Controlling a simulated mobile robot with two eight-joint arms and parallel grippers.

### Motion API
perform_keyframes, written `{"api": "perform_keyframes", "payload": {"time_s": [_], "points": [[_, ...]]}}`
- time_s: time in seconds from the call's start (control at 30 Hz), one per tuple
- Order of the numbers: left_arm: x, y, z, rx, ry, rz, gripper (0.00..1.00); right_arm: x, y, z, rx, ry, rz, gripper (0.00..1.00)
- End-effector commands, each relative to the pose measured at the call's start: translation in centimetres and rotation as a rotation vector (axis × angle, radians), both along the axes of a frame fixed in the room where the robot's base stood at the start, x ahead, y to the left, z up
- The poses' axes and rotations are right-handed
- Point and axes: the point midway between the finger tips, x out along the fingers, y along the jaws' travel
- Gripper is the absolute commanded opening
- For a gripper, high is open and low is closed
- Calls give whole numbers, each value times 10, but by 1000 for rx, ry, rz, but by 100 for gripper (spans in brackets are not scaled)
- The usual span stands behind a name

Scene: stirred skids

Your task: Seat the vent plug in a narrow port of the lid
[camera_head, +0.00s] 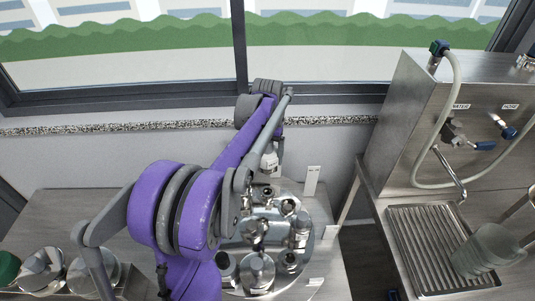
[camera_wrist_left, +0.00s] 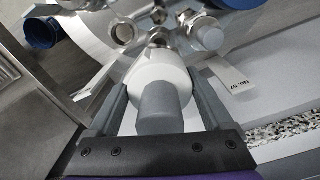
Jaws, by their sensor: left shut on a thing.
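My left gripper (camera_head: 269,165) is at the back edge of the round metal lid (camera_head: 240,238), with its arm coming in from the left. In the left wrist view the gripper (camera_wrist_left: 162,92) is shut on the vent plug (camera_wrist_left: 160,77), which has a wide white body and a grey cylindrical part towards my palm. The plug's far end points at the lid's metal ports; one port (camera_wrist_left: 123,33) shows just beyond it. The plug hides what lies directly under its tip, so I cannot tell if it touches a port. My right gripper is not in view.
Several metal fittings crowd the lid. A white label (camera_head: 312,180) stands behind it, and a tag (camera_wrist_left: 232,76) shows in the left wrist view. Jars (camera_head: 40,270) stand at the far left. A steel sink unit (camera_head: 440,240) with hose is at the right.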

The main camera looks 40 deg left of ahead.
Motion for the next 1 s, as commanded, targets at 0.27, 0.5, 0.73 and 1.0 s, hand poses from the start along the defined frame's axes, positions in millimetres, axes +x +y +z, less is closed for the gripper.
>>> {"api": "perform_keyframes", "payload": {"time_s": [0.27, 0.5, 0.73, 1.0], "points": [[-1, 0, -15, 0, 3, 0, 16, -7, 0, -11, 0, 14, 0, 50], [-1, 0, -28, 0, 2, 0, 16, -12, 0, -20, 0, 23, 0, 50], [-1, 0, -39, -1, 2, 0, 16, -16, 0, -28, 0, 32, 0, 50], [-1, 0, -52, -1, 2, 0, 16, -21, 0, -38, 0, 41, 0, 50]]}}
